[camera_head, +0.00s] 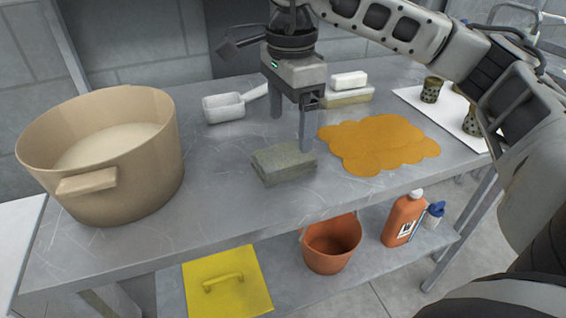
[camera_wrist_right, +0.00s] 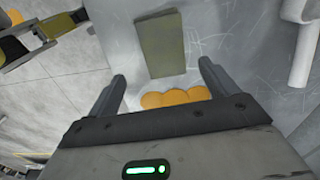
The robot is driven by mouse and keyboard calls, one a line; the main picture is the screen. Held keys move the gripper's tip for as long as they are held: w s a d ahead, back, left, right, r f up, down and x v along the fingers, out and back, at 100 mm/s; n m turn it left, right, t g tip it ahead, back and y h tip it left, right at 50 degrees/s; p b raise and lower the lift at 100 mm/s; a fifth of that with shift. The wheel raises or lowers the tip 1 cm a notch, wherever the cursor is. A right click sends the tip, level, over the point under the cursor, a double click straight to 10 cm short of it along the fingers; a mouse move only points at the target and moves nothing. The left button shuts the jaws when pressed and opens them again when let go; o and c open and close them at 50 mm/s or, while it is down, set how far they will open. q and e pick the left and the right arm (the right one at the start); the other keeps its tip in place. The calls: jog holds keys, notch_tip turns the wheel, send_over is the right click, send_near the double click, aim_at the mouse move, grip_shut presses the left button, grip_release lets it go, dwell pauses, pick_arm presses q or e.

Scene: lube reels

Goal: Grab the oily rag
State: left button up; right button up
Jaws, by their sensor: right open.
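A folded grey-green rag (camera_head: 283,163), block-like in shape, lies on the metal table near the middle. It also shows in the right wrist view (camera_wrist_right: 161,44), ahead of the fingertips and between their lines. My right gripper (camera_head: 291,128) points down just behind the rag, with its fingers spread and nothing between them. In the wrist view its two fingers (camera_wrist_right: 163,80) stand apart, and the rag appears clear of both. My left gripper is not in view.
An orange puddle (camera_head: 378,145) spreads right of the rag. A large tan pot (camera_head: 160,165) stands at the left and a white scoop (camera_head: 224,107) behind. White blocks (camera_head: 349,80) lie at the back. An orange bucket (camera_head: 332,247) and bottle (camera_head: 402,222) stand on the lower shelf.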

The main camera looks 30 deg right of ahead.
aim_at(284, 155)
jog(key=shift+w+a+f, duration=0.1)
jog(key=shift+w+f, duration=0.05)
jog(key=shift+f, duration=1.05)
jog(key=shift+w+a+f, duration=0.1)
jog(key=shift+w+f, duration=0.05)
jog(key=shift+f, duration=1)
jog(key=shift+w+a+f, duration=0.1)
jog(key=shift+w+f, duration=0.05)
jog(key=shift+f, duration=1.05)
jog(key=c, duration=1.1)
